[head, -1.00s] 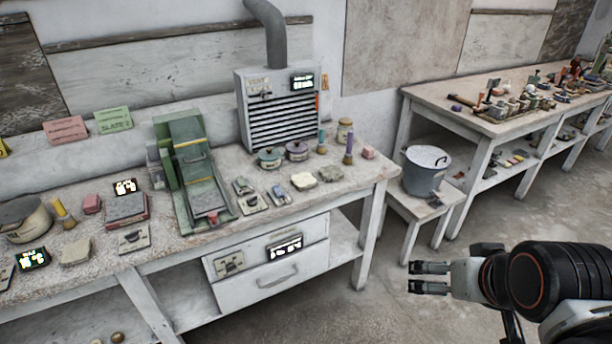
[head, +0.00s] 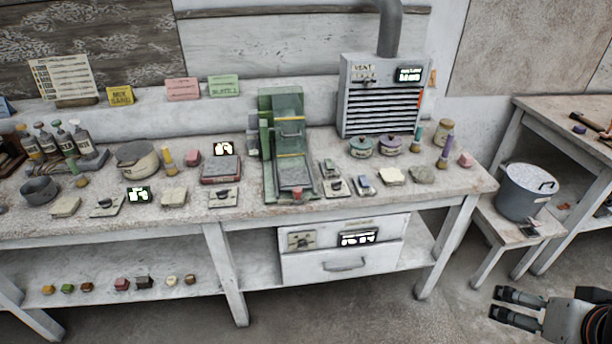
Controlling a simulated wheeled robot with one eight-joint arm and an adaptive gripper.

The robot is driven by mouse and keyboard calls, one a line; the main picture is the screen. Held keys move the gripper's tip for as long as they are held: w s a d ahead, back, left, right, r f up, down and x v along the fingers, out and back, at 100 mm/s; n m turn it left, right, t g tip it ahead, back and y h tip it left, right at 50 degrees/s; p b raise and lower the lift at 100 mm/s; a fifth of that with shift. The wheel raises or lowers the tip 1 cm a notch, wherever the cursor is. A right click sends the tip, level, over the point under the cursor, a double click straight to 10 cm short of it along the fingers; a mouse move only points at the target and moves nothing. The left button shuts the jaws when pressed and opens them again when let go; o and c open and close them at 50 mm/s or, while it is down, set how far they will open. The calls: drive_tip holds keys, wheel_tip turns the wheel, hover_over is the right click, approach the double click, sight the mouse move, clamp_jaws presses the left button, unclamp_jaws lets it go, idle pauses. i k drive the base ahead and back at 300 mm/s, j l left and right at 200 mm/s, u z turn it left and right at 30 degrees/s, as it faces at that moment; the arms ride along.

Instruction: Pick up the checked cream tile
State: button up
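I cannot make out a checked pattern on any tile from here. Several pale slabs lie on the long workbench: a cream one (head: 391,176) right of the green press, another cream one (head: 174,196) left of it, and one (head: 66,206) farther left. Which of them, if any, is the checked cream tile I cannot tell. My gripper (head: 496,302) is at the lower right, over the floor in front of the bench and well apart from the slabs. Its two fingers are apart with nothing between them.
The workbench (head: 468,188) carries a green press (head: 283,130), a grey vent unit (head: 380,95), pots and bottles. A drawer (head: 344,264) sits below its top. A bucket (head: 524,190) on a stool (head: 490,222) stands at right. Floor in front is clear.

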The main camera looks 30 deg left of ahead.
sight(389, 175)
drive_tip(key=i+j, duration=0.85)
drive_tip(key=j, duration=0.25)
drive_tip(key=i+j, duration=0.45)
drive_tip(key=j, duration=0.15)
drive_tip(key=l+z, duration=0.05)
